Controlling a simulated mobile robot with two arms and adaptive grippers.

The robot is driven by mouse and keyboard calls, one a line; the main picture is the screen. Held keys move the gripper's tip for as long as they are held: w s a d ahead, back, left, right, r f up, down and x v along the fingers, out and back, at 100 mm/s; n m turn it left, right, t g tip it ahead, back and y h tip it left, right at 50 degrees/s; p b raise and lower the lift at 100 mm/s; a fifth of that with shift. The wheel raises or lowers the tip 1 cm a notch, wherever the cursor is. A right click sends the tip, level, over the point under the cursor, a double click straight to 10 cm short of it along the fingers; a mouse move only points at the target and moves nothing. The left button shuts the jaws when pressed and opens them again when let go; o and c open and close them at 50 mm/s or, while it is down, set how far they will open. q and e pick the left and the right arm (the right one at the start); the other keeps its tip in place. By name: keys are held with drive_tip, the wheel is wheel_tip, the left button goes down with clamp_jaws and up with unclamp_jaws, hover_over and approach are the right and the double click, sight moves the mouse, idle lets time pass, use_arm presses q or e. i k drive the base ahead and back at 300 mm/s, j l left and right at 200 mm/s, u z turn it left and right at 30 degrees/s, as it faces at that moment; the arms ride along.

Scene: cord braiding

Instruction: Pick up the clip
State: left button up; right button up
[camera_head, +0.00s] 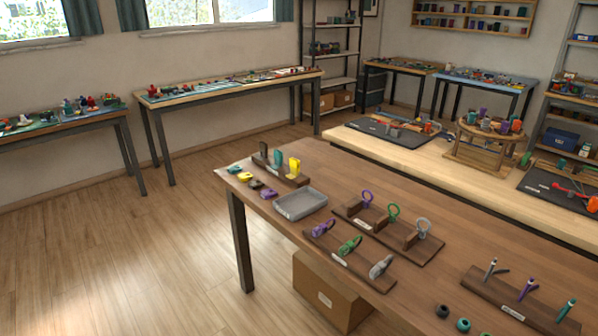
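On the brown wooden table, a dark wooden board (362,276) holds a row of three clip-like pieces. They are a purple one (323,226), a green one (350,245) and a grey one (381,266). Just behind it, a second board (383,229) carries a purple ring piece (367,196), a green ring piece (393,212) and a grey ring piece (424,227) upright. The pieces are small, so I cannot tell for certain which is the clip. Neither of my grippers is in view.
A grey tray (300,204) lies left of the boards, beside small yellow and purple pieces. A rack (277,173) with a yellow upright piece stands behind it. A rack with pen-like tools (515,303) is at the right. Bare tabletop (460,240) separates them.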

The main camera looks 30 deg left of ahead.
sight(242, 177)
drive_tip(key=i+j+z, duration=0.2)
drive_tip(key=j+z, duration=0.2)
drive_tip(key=j, duration=0.45)
drive_tip(key=j+z, duration=0.4)
drive_tip(key=j, duration=0.5)
drive_tip(key=j+z, duration=0.4)
drive_tip(key=j, duration=0.55)
